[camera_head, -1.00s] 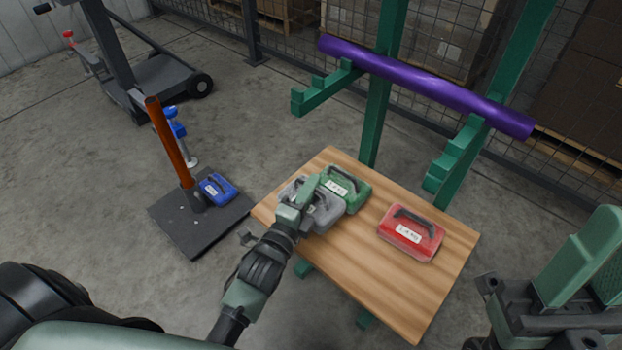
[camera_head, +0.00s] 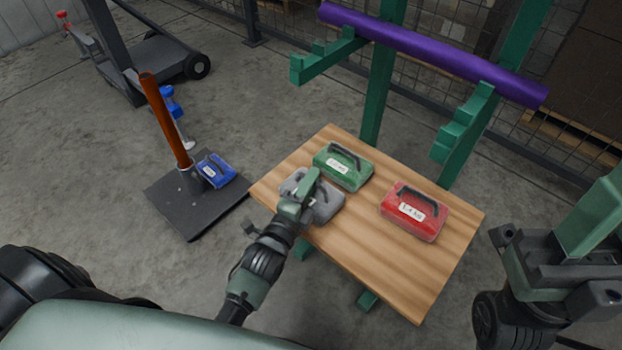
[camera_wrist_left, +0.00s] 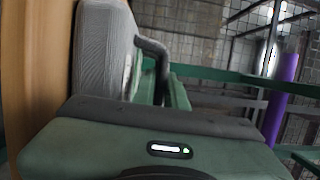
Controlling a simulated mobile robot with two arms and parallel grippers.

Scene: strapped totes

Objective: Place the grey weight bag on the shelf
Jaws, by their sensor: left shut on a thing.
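The grey weight bag (camera_head: 325,205) is on the wooden shelf (camera_head: 400,270), at its left front part. My left gripper (camera_head: 304,190) is over the bag and shut on it, seemingly at the handle, which the gripper partly hides. In the left wrist view the grey bag (camera_wrist_left: 103,50) stands close beside the gripper, against the wood, with a dark handle. I cannot tell whether the bag's full weight rests on the wood. My right gripper (camera_head: 555,265) is at the right edge; its fingers are not clear.
A green bag (camera_head: 343,168) lies just behind the grey one, and a red bag (camera_head: 414,212) to the right. A purple roll (camera_head: 430,55) lies across green rack arms above. A blue bag (camera_head: 215,170) sits on a black base plate (camera_head: 190,215) with an orange post.

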